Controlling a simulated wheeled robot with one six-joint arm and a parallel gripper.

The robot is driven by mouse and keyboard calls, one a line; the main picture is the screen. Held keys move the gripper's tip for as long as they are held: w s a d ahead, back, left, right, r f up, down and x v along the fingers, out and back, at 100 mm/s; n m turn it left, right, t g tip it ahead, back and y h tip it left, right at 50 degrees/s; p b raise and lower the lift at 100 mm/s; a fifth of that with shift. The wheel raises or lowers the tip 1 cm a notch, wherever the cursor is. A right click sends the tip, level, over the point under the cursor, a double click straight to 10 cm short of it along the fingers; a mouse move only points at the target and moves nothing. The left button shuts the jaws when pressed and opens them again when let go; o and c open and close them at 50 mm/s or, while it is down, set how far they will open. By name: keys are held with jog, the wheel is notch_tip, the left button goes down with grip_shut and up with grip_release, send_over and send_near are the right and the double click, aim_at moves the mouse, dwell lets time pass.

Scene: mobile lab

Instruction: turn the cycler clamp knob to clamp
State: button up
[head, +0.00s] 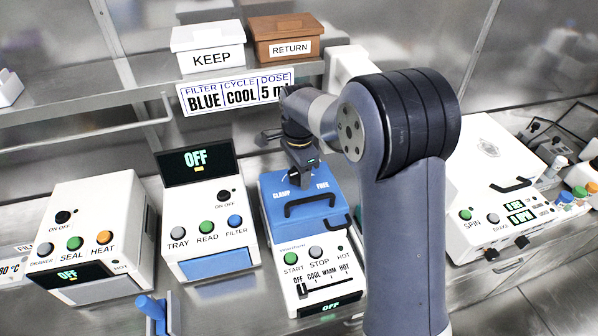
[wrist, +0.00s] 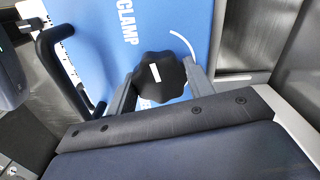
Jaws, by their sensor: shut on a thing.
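The cycler (head: 318,222) is a white box with a blue lid, marked CLAMP on the left and FREE on the right in the head view. My gripper (head: 303,168) reaches down over the back of the lid and hides the knob there. In the wrist view, the black lobed clamp knob (wrist: 165,82) sits between my two grey fingers, one on each side, and my gripper (wrist: 160,88) is shut on it. The knob's short white mark points up and slightly left in that view. The word CLAMP (wrist: 127,22) is up and left of the knob, and a white arc lies up and right.
A black lid handle (head: 316,203) stands in front of the knob; it also shows in the wrist view (wrist: 58,70). A reader (head: 207,215) is close on the left, a spinner (head: 490,165) on the right. A shelf with KEEP (head: 210,50) and RETURN (head: 290,35) bins is behind.

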jog(key=shift+m, duration=0.6)
jog(key=o, duration=1)
jog(key=shift+c, duration=0.2)
jog(key=shift+r, duration=0.1)
notch_tip(320, 180, up, 11)
jog(key=b, duration=0.1)
jog(key=shift+f, duration=0.2)
notch_tip(320, 180, down, 11)
jog(key=shift+r+p, duration=0.1)
jog(key=shift+p, duration=0.4)
